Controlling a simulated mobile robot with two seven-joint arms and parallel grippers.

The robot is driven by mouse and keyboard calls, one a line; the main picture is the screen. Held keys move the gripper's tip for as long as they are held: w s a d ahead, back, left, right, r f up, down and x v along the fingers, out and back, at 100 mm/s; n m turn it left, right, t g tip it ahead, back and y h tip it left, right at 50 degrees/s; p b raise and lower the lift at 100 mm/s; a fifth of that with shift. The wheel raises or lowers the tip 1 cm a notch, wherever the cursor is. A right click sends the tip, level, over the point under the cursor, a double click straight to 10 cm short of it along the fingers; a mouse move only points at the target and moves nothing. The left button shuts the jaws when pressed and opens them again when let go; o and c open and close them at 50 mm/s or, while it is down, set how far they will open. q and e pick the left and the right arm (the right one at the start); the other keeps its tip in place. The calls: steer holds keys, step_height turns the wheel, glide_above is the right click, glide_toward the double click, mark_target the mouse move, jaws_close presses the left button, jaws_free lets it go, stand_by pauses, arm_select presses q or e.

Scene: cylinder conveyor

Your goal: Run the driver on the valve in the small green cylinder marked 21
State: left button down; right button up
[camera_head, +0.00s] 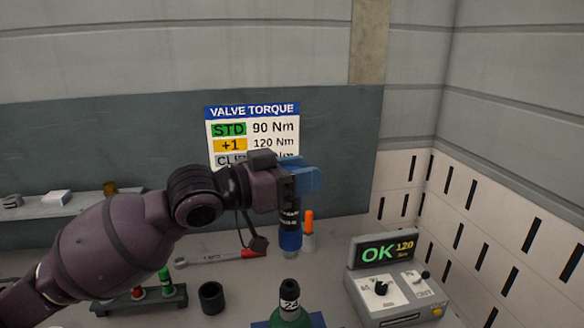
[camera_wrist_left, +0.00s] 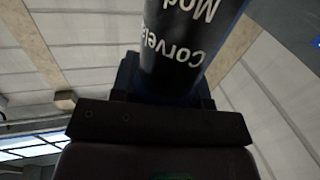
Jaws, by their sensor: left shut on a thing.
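My left gripper (camera_head: 306,178) comes in from the left and is shut on the driver (camera_head: 289,217). The driver is a black tool with a blue lower part and hangs upright, nose down. Its black body with white lettering also fills the top of the left wrist view (camera_wrist_left: 185,45). The small green cylinder (camera_head: 289,316) stands at the bottom edge of the head view, with a dark top and a label that looks like 21 or 24. The driver's nose appears above the cylinder's top, with a visible gap. My right gripper is not in view.
A control box (camera_head: 398,290) at the right shows OK 120 Nm. A black cup (camera_head: 211,297), a rack (camera_head: 140,301) with red and green items, a torque wrench (camera_head: 215,259) and an orange-topped item (camera_head: 308,230) are nearby. A valve torque sign (camera_head: 252,130) hangs behind.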

mark_target(299, 217)
arm_select(q)
steer(key=shift+a, duration=0.15)
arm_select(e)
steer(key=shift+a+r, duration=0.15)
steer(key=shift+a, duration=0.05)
arm_select(q)
step_height(299, 217, down, 4)
steer(key=shift+f+b, duration=0.2)
steer(key=shift+b, duration=0.9)
steer(key=shift+f+b, duration=0.3)
steer(key=shift+f, duration=0.65)
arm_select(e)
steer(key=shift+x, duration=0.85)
arm_select(q)
steer(key=shift+f, duration=0.6)
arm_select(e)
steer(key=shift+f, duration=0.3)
arm_select(q)
steer(key=shift+r, duration=0.15)
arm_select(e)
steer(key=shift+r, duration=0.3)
arm_select(q)
steer(key=shift+f+p, duration=0.5)
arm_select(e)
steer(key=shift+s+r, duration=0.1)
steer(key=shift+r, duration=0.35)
arm_select(q)
steer(key=shift+p, duration=0.3)
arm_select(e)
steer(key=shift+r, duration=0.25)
